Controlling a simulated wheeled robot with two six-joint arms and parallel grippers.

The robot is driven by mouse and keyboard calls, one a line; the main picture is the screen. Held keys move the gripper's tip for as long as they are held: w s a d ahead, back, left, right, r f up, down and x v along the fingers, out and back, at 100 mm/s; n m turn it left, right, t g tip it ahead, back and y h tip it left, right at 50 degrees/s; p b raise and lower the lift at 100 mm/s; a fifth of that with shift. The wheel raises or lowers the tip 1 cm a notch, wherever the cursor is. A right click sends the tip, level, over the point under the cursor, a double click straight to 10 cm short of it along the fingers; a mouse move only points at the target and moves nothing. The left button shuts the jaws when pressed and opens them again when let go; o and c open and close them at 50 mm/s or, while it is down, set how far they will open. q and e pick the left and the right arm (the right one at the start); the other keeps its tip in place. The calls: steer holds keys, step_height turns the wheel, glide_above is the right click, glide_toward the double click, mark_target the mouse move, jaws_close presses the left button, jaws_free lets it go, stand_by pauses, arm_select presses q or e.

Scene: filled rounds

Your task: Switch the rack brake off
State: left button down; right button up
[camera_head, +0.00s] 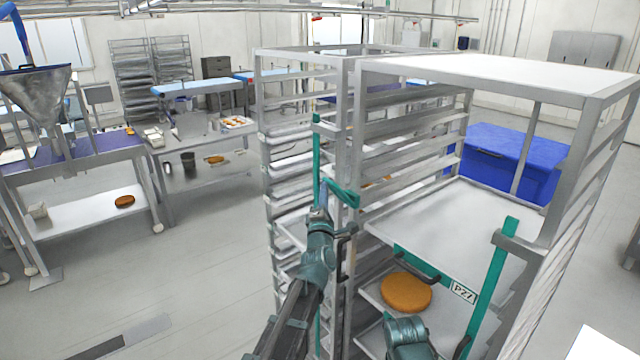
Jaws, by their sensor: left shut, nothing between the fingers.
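The near rack (357,130) is a tall grey metal frame with a sheet on top and several shelf levels. Teal bars run on its front, with an upright at the right (492,275) and a label marked P27 (463,292). A dark handle (422,265) sits on the teal cross bar. I cannot make out which part is the brake. My left gripper (321,208) is shut and empty, close to the teal upright (317,160) and a teal piece (343,194) at the rack's left post; contact is unclear. My right gripper's fingers are not visible.
A golden round (406,292) lies on a lower tray of the near rack. A second rack (262,110) stands close behind. A blue bin (505,150) is beyond the racks. Tables (90,165) stand at the left. The floor (180,265) left of the racks is clear.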

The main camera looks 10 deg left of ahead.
arm_select(q)
steer(key=w+d+r+p, duration=0.3)
steer(key=w+d+r, duration=0.1)
steer(key=w+r, duration=0.1)
steer(key=shift+w+d+p, duration=0.2)
steer(key=shift+w+p, duration=0.1)
steer(key=shift+p, duration=0.1)
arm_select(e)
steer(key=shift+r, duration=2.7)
arm_select(q)
steer(key=shift+s, duration=0.1)
steer(key=shift+s+a+r, duration=0.1)
steer(key=shift+s+a, duration=0.2)
steer(key=shift+s, duration=0.2)
steer(key=s+r+p, duration=0.1)
steer(key=s+p, duration=0.1)
steer(key=s, duration=0.9)
steer(key=shift+s+a+r+m, duration=0.15)
steer(key=shift+s+r+m, duration=0.15)
steer(key=shift+r, duration=0.1)
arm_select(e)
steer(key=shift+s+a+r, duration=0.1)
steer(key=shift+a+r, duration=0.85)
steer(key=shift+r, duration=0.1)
